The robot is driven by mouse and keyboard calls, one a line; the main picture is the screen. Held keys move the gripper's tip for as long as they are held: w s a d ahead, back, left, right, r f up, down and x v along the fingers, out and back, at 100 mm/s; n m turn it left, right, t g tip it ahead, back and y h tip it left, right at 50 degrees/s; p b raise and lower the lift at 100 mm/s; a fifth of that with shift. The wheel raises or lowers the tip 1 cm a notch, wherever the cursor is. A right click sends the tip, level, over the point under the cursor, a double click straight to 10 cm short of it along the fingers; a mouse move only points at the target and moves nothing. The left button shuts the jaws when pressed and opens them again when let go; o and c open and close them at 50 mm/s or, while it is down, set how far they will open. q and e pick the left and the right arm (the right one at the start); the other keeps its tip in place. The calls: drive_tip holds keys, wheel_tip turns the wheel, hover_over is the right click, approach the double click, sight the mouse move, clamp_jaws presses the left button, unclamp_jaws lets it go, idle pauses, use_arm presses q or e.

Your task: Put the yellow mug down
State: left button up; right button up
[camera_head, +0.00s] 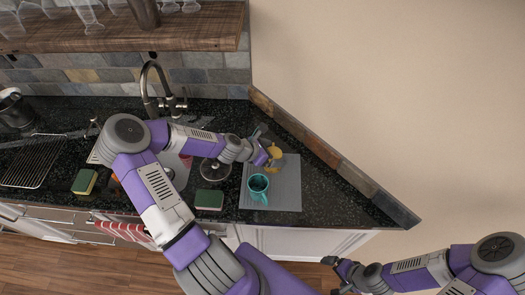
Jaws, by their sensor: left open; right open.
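The yellow mug (276,153) is at the upper part of a grey mat (287,196) on the dark counter, partly hidden by my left gripper. My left gripper (267,150) is open and right at the mug's left side; whether it touches the mug I cannot tell. My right gripper (334,272) is open and empty, low in the view, out in front of the counter and far from the mug.
A teal mug (258,185) stands on the mat below the yellow mug. Left of the mat are a dark green sponge (209,199) and a pan lid (215,170). A faucet (158,90) rises behind my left arm. The mat's right part is bare.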

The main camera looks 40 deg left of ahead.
use_arm(q)
drive_tip(key=p+v, duration=0.2)
drive_tip(key=v, duration=0.9)
drive_tip(key=shift+s+p, duration=0.2)
drive_tip(key=shift+p, duration=0.15)
